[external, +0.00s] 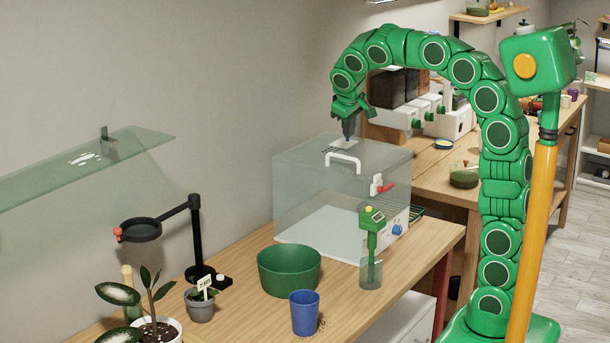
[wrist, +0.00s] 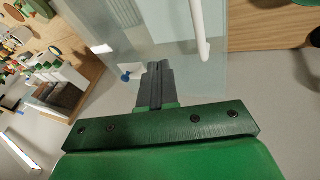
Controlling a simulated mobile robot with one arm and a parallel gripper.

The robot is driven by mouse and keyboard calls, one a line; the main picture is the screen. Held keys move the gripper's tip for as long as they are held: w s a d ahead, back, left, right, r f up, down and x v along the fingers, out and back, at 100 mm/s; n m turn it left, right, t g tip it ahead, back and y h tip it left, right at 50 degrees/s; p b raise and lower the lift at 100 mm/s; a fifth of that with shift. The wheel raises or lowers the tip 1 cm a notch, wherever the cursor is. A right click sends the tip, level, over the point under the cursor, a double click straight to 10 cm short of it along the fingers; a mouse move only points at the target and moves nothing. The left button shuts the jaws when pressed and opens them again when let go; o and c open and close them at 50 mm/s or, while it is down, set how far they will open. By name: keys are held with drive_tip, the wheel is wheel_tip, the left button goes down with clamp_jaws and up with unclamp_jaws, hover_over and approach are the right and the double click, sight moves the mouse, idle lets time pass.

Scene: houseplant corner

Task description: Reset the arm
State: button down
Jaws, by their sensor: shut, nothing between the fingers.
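My green arm arches over the bench from the right. My gripper (external: 349,132) points down just above the top of a clear box (external: 300,185), close behind its white handle (external: 343,158). In the wrist view, my gripper (wrist: 156,66) shows two dark fingers side by side, closed together with nothing between them. The white handle (wrist: 199,30) shows to the right of the fingers there, apart from them. Whether the fingertips touch the box top is hard to tell.
A green bowl (external: 289,270), a blue cup (external: 304,312), a green meter in a glass (external: 371,245) and a magnifier on a black stand (external: 195,240) are on the wooden bench (external: 350,320). A glass shelf (external: 80,165) juts from the wall at left. Potted plants stand front left.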

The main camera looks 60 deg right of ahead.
drive_tip(key=s+a+f+g+y, duration=0.1)
drive_tip(key=s+a+f, duration=0.3)
drive_tip(key=s, duration=0.8)
drive_tip(key=s+a+f+n+g+y, duration=0.1)
drive_tip(key=s+a+f, duration=0.4)
drive_tip(key=s, duration=0.7)
drive_tip(key=s+a+f+g+y, duration=0.2)
drive_tip(key=s+a+f, duration=0.3)
drive_tip(key=s, duration=0.8)
drive_tip(key=shift+f+n, duration=0.3)
drive_tip(key=shift+f, duration=0.15)
